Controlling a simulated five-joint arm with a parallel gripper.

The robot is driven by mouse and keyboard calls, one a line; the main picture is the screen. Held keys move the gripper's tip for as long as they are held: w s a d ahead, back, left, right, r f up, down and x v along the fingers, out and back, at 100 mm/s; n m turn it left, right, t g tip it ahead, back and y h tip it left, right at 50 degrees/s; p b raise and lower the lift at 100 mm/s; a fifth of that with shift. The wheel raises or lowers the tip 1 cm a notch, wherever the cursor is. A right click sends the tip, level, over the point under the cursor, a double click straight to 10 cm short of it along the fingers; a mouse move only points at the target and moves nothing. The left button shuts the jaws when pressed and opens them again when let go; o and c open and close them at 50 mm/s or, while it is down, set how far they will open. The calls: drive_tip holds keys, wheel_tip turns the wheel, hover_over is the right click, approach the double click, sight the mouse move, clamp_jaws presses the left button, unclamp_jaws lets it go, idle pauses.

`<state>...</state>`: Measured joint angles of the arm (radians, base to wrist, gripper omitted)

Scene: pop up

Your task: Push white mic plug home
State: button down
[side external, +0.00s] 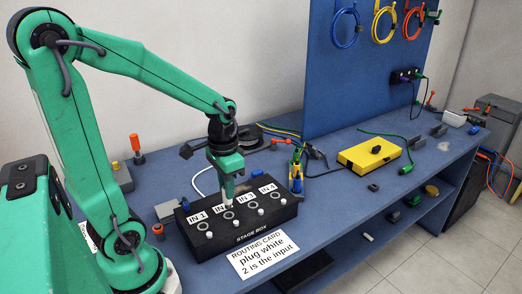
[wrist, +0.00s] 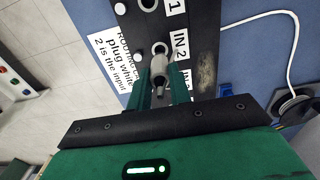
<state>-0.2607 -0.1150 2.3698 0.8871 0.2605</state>
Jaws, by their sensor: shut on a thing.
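The black stage box (side external: 262,226) stands on the blue bench with a row of inputs labelled IN 1 to IN 4. My gripper (side external: 228,203) points down over the IN 2 input, partly covering its label. In the wrist view my gripper (wrist: 162,92) is shut on the pale grey-white mic plug (wrist: 159,68), with a green finger on each side. The plug lies at the IN 2 socket (wrist: 160,48), beside the IN 2 label. I cannot tell how deep it sits. In the side view the fingers mostly hide the plug.
A routing card (side external: 262,255) in front reads "plug white, 2 is the input". A white cable (wrist: 296,45) loops over the bench beside the box. A yellow box (side external: 368,156) and a blue upright panel (side external: 345,70) stand to the right.

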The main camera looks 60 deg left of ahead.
drive_tip(key=shift+f, duration=1.15)
drive_tip(key=shift+f, duration=1.05)
idle(0.5)
drive_tip(key=c, duration=1.2)
unclamp_jaws()
drive_tip(key=shift+r, duration=0.15)
drive_tip(key=shift+r, duration=3.75)
drive_tip(key=shift+d+r, duration=0.1)
